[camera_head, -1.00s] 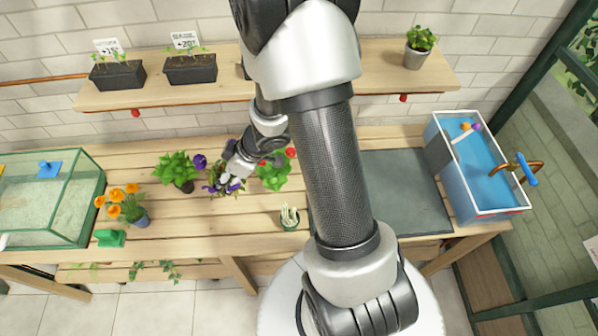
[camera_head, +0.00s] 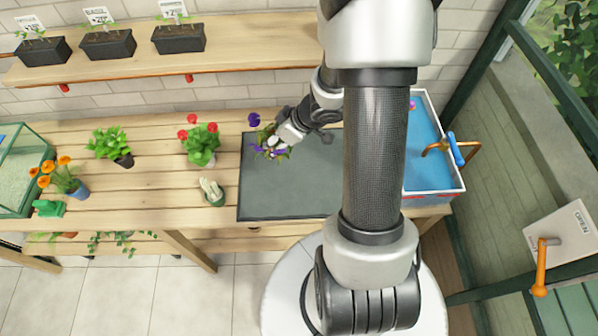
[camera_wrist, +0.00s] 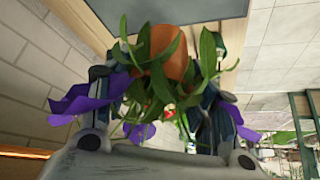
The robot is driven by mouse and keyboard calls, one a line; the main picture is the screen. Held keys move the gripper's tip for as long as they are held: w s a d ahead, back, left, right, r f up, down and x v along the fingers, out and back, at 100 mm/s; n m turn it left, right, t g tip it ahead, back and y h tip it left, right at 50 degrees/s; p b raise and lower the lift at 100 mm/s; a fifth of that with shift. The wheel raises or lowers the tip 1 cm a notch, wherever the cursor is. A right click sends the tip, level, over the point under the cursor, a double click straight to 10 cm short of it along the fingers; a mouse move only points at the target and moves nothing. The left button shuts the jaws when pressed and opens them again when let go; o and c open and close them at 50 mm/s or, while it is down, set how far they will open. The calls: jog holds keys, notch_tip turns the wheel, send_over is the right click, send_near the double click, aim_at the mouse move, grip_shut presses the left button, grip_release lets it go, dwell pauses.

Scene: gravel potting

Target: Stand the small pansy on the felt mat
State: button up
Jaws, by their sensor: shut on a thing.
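My gripper (camera_head: 279,143) is shut on the pansy. It holds the plant over the back left part of the dark grey felt mat (camera_head: 275,194). The mat also shows at the top of the wrist view (camera_wrist: 205,8), behind the pot. I cannot tell whether the pot touches the mat. The head view hides the pot behind flowers and gripper.
A red-flowered plant (camera_head: 201,144) and a small cactus (camera_head: 212,192) stand left of the mat. A blue sink (camera_head: 425,150) is to its right, partly behind my arm. Seedling boxes (camera_head: 108,44) stand on the shelf above. The mat's front is clear.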

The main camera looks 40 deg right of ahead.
notch_tip(320, 180, down, 18)
jog(key=b, duration=1)
jog(key=shift+w+b, duration=0.1)
jog(key=shift+b, duration=0.2)
jog(key=shift+r, duration=0.1)
jog(key=o, duration=1.2)
